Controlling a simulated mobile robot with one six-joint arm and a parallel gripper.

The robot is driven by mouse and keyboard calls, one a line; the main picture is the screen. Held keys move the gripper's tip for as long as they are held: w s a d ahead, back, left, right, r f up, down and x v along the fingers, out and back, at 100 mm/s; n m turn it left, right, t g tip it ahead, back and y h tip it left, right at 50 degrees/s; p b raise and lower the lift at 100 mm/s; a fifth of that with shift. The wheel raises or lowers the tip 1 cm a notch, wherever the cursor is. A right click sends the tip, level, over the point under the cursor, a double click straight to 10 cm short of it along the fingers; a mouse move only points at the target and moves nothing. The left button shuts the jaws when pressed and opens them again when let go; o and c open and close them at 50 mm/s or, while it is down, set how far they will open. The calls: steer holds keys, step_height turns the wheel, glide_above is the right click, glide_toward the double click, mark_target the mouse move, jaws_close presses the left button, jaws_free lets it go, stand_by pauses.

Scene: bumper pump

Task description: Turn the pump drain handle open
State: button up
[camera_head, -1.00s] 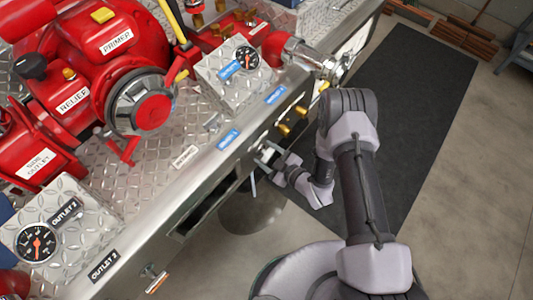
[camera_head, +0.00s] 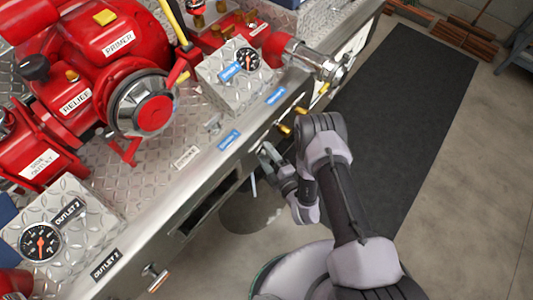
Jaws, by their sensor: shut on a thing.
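My gripper (camera_head: 268,157) is at the steel front panel (camera_head: 213,160) of the pump bumper, left of and below two brass knobs. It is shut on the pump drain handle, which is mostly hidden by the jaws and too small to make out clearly. A thin pale bar (camera_head: 254,186) hangs just below the jaws; I cannot tell what it belongs to. The red pump (camera_head: 110,60) stands on the diamond-plate deck behind the panel.
Two brass knobs (camera_head: 284,128) stick out close to my gripper. A chrome outlet fitting (camera_head: 316,62) juts out at the upper right. Another small T-shaped handle (camera_head: 154,275) is at the lower left. Open floor with a dark mat (camera_head: 400,110) lies to the right.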

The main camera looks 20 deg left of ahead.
steer(key=shift+n+t+y+p, duration=0.5)
steer(key=shift+n+t+p, duration=0.25)
steer(key=shift+n, duration=1.05)
steer(key=o, duration=1.4)
steer(key=shift+c, duration=0.2)
steer(key=shift+f, duration=0.15)
